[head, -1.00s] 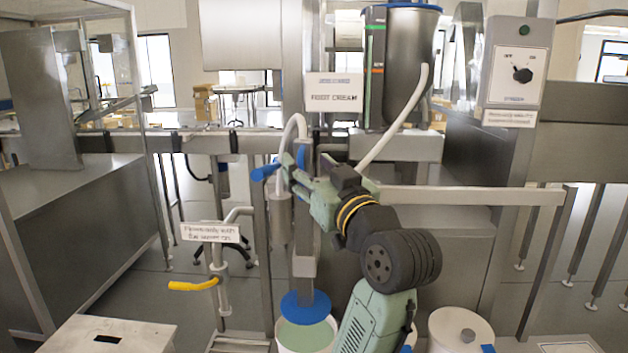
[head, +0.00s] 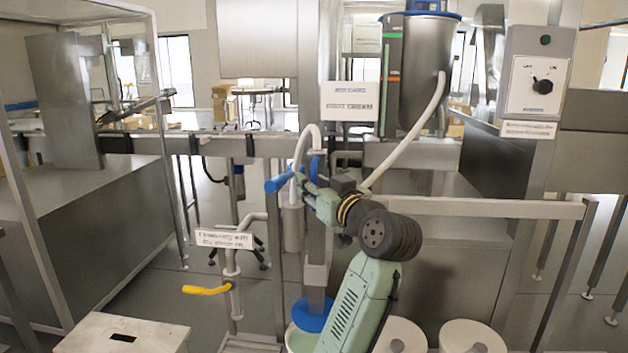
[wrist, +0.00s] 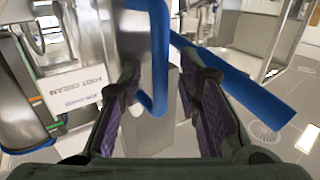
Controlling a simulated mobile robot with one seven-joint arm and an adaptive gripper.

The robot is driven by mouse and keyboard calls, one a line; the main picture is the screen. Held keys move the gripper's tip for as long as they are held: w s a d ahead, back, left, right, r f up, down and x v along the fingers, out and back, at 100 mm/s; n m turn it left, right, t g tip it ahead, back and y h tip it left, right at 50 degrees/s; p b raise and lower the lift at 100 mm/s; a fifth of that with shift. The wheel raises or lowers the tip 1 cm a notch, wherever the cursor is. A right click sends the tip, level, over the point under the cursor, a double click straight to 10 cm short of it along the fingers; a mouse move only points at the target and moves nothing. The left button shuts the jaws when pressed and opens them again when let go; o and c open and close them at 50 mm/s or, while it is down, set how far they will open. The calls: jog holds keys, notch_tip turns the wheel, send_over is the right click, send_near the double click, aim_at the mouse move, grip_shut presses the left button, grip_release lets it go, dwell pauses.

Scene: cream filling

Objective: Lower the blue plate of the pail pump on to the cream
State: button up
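The blue plate (head: 318,317) of the pail pump hangs on its grey column low in the head view, over an open pail (head: 290,343) with pale green cream (head: 301,341). My arm hides the right part of the pail, and I cannot tell whether plate and cream touch. The pump's blue handle (head: 277,181) shows beside my gripper (head: 308,190). In the wrist view, an upright blue bar (wrist: 157,60) of the handle stands between the two fingers of my gripper (wrist: 163,88), with visible gaps on both sides. The fingers are apart.
A yellow lever (head: 207,289) and a signed water stand (head: 226,255) are left of the pump. Lidded white pails (head: 470,338) stand at the lower right. A metal rail (head: 470,208) and a hopper with a white hose (head: 415,125) are behind my arm.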

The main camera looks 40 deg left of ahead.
jog(key=shift+w+a, duration=0.1)
jog(key=shift+a, duration=0.1)
grip_shut()
dwell(0.3)
dwell(0.5)
